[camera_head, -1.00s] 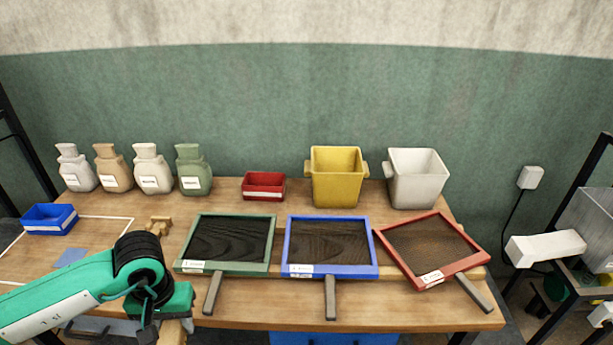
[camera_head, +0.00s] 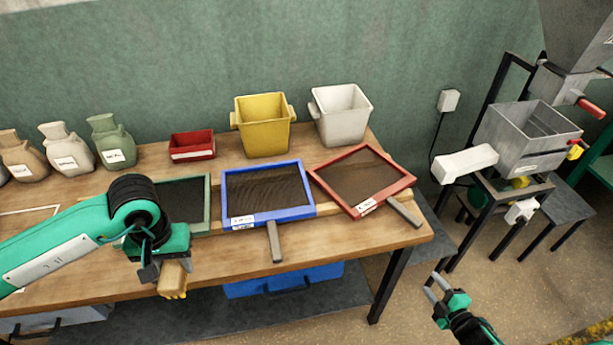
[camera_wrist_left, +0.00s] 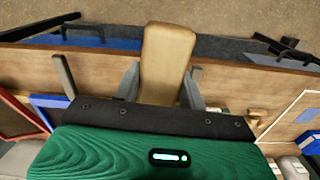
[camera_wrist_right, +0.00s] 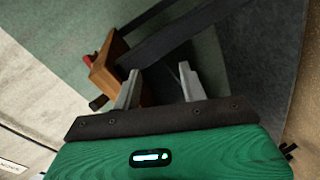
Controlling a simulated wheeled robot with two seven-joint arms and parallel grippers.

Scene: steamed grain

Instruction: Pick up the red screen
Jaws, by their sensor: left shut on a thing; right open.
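The red screen (camera_head: 360,178) is a dark mesh in a red frame. It lies at an angle at the right end of the wooden table, its grey handle (camera_head: 404,211) over the front edge. My right gripper (camera_head: 437,287) is open and empty, in front of the table and to the right, apart from the screen. The right wrist view also shows it open (camera_wrist_right: 160,78). My left gripper (camera_head: 161,272) is shut on a wooden piece (camera_wrist_left: 168,50) with a yellowish end, near the table's front edge at left.
A blue screen (camera_head: 267,192) lies left of the red one, and a green screen (camera_head: 207,203) is partly hidden by my left arm. A yellow bin (camera_head: 263,125), a white bin (camera_head: 341,115) and a red tray (camera_head: 192,146) stand behind. A machine (camera_head: 525,140) stands at right.

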